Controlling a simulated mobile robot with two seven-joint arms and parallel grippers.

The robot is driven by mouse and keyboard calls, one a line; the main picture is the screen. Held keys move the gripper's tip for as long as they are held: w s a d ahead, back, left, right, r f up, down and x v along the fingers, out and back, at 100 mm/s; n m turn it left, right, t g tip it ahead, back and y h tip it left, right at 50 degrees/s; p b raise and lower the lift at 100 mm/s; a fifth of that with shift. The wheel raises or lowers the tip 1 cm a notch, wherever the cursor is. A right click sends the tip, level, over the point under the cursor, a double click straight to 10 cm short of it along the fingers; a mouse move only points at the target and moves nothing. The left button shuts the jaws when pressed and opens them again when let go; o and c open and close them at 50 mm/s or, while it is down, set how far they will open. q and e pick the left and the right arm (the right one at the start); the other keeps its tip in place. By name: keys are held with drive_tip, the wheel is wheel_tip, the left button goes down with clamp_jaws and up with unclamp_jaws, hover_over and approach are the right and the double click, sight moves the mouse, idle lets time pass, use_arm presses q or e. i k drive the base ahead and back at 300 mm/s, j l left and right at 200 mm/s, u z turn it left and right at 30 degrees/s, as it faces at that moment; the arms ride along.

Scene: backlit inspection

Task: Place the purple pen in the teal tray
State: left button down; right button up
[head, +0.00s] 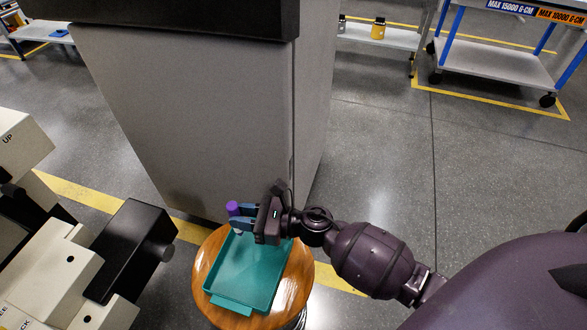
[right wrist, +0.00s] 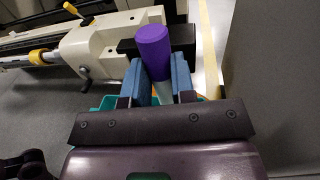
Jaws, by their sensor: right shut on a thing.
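The purple pen (head: 233,208) is held between the blue fingers of my right gripper (head: 242,222). Its purple end points up and a paler grey part shows below the fingers. In the right wrist view the purple pen (right wrist: 153,45) stands between the two fingers of my right gripper (right wrist: 161,82), which is shut on it. The teal tray (head: 245,278) lies on a round wooden stool, and the pen shows at the tray's far edge. I cannot tell whether the pen's lower end touches the tray. Slivers of the teal tray (right wrist: 106,102) show behind the fingers. My left gripper is out of view.
The wooden stool top (head: 206,262) is only a little wider than the tray. A tall grey cabinet (head: 195,110) stands close behind it. A cream and black machine (head: 60,275) is at the left. Open floor (head: 385,180) lies to the right.

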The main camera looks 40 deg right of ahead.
sight(247, 277)
drive_tip(key=j+z, duration=0.2)
drive_tip(key=z, duration=0.15)
drive_tip(key=j+z, duration=0.3)
drive_tip(key=k+j, duration=0.1)
drive_tip(key=j, duration=0.25)
drive_tip(key=k+j, duration=0.1)
drive_tip(key=j, duration=0.25)
drive_tip(key=k+j, duration=0.1)
drive_tip(key=j, duration=0.2)
